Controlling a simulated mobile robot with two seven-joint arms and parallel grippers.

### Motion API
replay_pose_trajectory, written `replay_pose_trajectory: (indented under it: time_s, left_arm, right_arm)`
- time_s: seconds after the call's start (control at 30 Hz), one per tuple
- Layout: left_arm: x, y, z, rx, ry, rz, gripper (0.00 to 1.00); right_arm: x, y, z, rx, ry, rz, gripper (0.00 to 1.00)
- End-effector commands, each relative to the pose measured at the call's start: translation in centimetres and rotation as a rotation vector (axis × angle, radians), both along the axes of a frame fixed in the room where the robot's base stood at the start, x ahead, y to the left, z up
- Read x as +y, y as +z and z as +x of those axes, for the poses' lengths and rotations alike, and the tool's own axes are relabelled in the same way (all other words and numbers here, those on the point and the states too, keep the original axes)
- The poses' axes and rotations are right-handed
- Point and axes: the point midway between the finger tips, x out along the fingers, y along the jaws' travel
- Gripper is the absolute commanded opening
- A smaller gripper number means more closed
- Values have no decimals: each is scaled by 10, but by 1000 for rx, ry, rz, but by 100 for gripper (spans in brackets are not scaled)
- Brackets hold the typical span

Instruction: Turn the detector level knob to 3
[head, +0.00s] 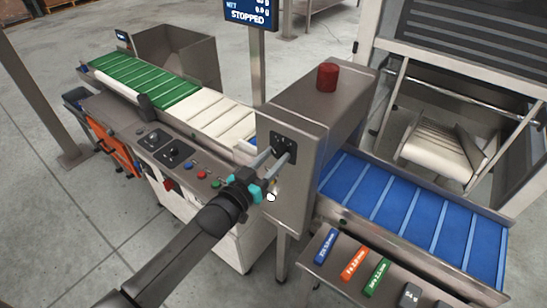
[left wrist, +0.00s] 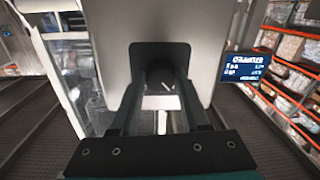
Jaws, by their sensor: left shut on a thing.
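The grey metal detector housing (head: 292,188) stands over the conveyor line, with a small black plate (head: 290,138) on its near face. The detector level knob (left wrist: 159,76) is dark and round and sits on that plate. My left gripper (head: 281,153) reaches the plate, its two fingers shut on the knob from both sides. In the left wrist view a short pale mark shows on the knob between the fingers. The fingers hide much of the knob and the dial around it, so its setting cannot be read. My right gripper is not in view.
A red beacon (head: 327,77) tops the housing. A blue belt (head: 397,200) runs right of it, a green and white belt left. A control panel with buttons (head: 202,174) lies beside my left arm. Coloured test pieces (head: 354,264) lie in front. The display (head: 249,12) reads STOPPED.

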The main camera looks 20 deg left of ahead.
Motion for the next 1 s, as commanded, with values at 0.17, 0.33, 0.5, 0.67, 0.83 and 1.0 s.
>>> replay_pose_trajectory:
  time_s: [0.17,0.33,0.5,0.67,0.83,1.0]
  left_arm:
    - [0,0,0,-1,0,3,0]
    - [0,0,0,-12,0,34,0]
    - [0,0,0,-39,0,112,0]
    - [1,0,0,-82,1,229,0]
    - [1,0,0,-137,1,379,0]
    - [2,-1,1,-191,1,532,0]
  right_arm:
    - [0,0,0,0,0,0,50]
    - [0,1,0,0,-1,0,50]
    - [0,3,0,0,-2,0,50]
    - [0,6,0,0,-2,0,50]
    - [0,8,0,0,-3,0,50]
    - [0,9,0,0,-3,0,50]
